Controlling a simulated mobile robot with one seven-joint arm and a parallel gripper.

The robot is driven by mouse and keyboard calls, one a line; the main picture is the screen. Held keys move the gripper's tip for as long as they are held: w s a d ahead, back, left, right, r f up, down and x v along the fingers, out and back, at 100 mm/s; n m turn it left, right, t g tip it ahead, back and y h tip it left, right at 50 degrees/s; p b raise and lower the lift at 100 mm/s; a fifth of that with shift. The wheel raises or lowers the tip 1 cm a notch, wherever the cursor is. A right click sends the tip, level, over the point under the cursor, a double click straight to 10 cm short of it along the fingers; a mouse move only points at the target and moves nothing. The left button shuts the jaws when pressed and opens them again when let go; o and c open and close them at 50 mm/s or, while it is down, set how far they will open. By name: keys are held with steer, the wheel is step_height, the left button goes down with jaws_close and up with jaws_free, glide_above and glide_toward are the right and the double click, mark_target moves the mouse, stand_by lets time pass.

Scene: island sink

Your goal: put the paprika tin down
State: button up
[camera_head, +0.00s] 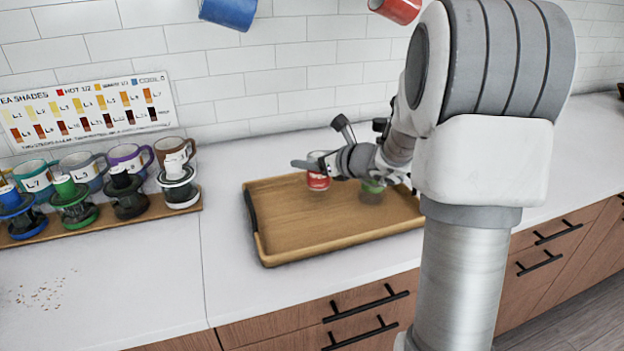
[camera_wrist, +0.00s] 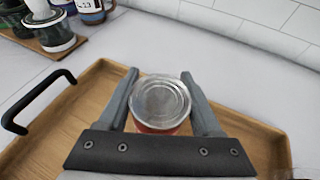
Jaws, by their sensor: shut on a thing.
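The paprika tin (camera_head: 318,181) is red with a pale label, and in the head view it is at the back of the wooden tray (camera_head: 300,228). In the wrist view I look down on the tin's round silver lid (camera_wrist: 160,98), with a little red side below it. My gripper (camera_wrist: 160,82) has one finger on each side of the tin and is shut on it. The tin looks upright. The tray (camera_wrist: 85,90) lies under it in the wrist view. I cannot tell whether the tin's base touches the tray.
A glass jar with green (camera_head: 372,190) stands on the tray right of the tin, partly behind my gripper. The tray's front and left are bare. Mugs (camera_head: 128,158) and drippers on a wooden stand (camera_head: 105,220) are at the left. Brown crumbs (camera_head: 42,293) lie on the counter.

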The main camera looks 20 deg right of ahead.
mark_target(312, 172)
steer(key=shift+f+b, duration=0.5)
steer(key=shift+f, duration=1.35)
steer(key=shift+f, duration=0.1)
steer(key=shift+f, duration=0.1)
steer(key=o, duration=1.4)
steer(key=shift+r, duration=0.2)
steer(key=shift+s+d+r, duration=0.1)
steer(key=shift+s+r, duration=0.05)
steer(key=shift+s, duration=0.05)
steer(key=p+v, duration=0.2)
steer(key=v, duration=0.9)
steer(key=shift+s, duration=0.25)
steer(key=shift+d, duration=0.1)
